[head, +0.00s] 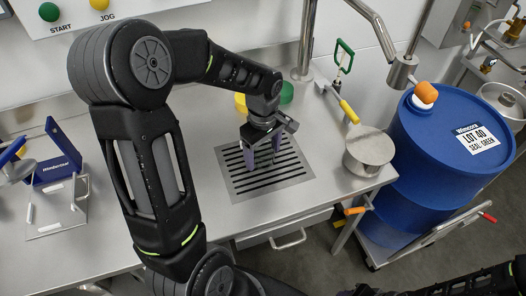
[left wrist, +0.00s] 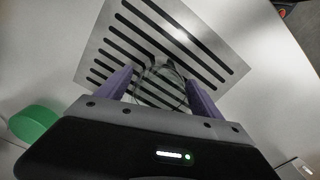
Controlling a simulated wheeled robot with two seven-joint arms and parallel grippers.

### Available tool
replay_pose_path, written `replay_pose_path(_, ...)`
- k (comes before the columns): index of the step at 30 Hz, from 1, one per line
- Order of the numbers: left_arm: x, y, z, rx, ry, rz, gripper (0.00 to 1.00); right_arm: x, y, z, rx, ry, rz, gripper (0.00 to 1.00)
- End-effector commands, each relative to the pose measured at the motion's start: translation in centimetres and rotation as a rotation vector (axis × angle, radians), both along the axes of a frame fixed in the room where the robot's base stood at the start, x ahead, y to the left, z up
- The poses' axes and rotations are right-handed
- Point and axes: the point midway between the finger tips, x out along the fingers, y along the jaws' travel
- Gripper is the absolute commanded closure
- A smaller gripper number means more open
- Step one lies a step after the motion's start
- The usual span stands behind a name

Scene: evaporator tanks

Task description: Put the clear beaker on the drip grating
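The drip grating (head: 245,178), a steel plate with dark slots, is set in the steel counter. It also fills the top of the left wrist view (left wrist: 100,52). My left gripper (head: 263,163) points down over the grating. The clear beaker (left wrist: 162,84) is between its two purple fingers in the left wrist view, and the fingers look closed about its sides. The beaker is hard to make out in the head view. I cannot tell whether its base touches the grating. My right gripper is out of view.
A steel pan (head: 369,152) with a yellow handle sits at the counter's right edge. A blue drum (head: 440,150) stands beyond it. A tap post (head: 305,50) rises behind the grating. A blue-framed stand (head: 60,160) is at left.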

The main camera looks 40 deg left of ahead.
Motion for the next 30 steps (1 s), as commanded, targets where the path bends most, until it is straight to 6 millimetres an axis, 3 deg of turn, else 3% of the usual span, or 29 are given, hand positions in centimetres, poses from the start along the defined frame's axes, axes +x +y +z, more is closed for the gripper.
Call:
replay_pose_path(8,0.0,0.0,0.1,0.000,0.000,0.000,0.23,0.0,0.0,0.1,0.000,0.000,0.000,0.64)
replay_pose_path(13,0.1,0.0,1.3,0.001,-0.003,0.000,0.23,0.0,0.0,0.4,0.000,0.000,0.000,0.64)
replay_pose_path(30,0.1,0.0,11.5,0.000,-0.003,0.000,0.23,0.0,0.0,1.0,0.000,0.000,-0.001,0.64)
